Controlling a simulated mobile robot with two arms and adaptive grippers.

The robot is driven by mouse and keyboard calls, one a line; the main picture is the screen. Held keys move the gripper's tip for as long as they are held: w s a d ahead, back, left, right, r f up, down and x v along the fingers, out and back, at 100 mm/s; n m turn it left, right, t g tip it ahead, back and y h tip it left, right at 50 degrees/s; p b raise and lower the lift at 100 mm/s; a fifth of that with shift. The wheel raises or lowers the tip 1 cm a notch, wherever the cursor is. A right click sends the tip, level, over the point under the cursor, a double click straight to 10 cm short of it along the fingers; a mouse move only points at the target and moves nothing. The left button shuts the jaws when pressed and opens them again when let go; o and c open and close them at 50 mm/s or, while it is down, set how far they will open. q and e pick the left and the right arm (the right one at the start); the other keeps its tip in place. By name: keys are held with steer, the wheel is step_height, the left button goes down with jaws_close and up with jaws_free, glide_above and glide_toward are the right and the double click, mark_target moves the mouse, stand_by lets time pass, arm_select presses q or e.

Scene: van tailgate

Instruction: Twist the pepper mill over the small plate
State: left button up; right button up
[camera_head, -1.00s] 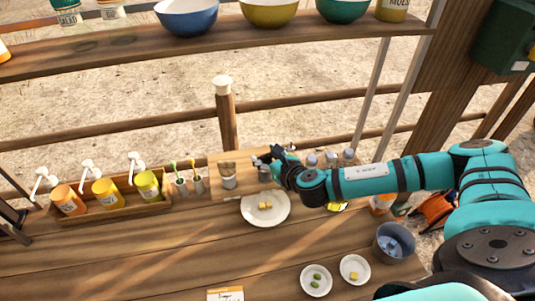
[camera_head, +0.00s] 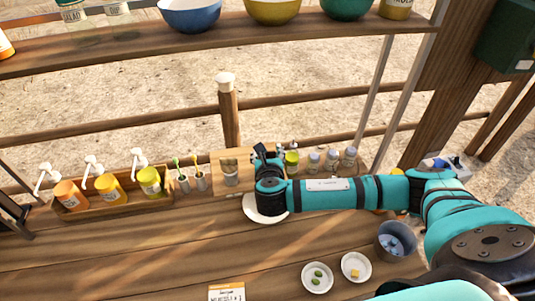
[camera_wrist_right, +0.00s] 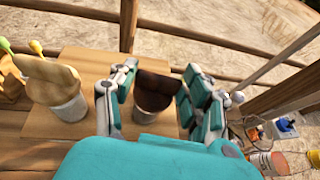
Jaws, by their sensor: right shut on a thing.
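A mill with a dark brown top (camera_wrist_right: 154,90) stands between the fingers of my right gripper (camera_wrist_right: 158,80) in the right wrist view. The gripper is shut on it; I cannot tell whether its base touches the wooden board (camera_wrist_right: 85,55). In the head view my right gripper (camera_head: 268,153) hides this mill. A second mill with a pale wooden top (camera_wrist_right: 48,80) stands to its left, also in the head view (camera_head: 230,173). My left gripper is not in view.
Several shakers (camera_head: 331,159) stand right of the gripper. A wooden caddy (camera_head: 125,203) with pump bottles is at the left. Two small dishes (camera_head: 317,289), (camera_head: 356,278) and a grey tub (camera_head: 394,246) are at the front right. The counter's front left is mostly clear.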

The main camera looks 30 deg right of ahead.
steer(key=shift+w+r, duration=0.1)
steer(key=shift+r, duration=0.05)
steer(key=o, duration=1.2)
steer(key=shift+c, duration=0.2)
steer(key=shift+s+a, duration=0.15)
steer(key=shift+s, duration=0.15)
steer(key=v, duration=1.1)
steer(key=shift+s, duration=0.15)
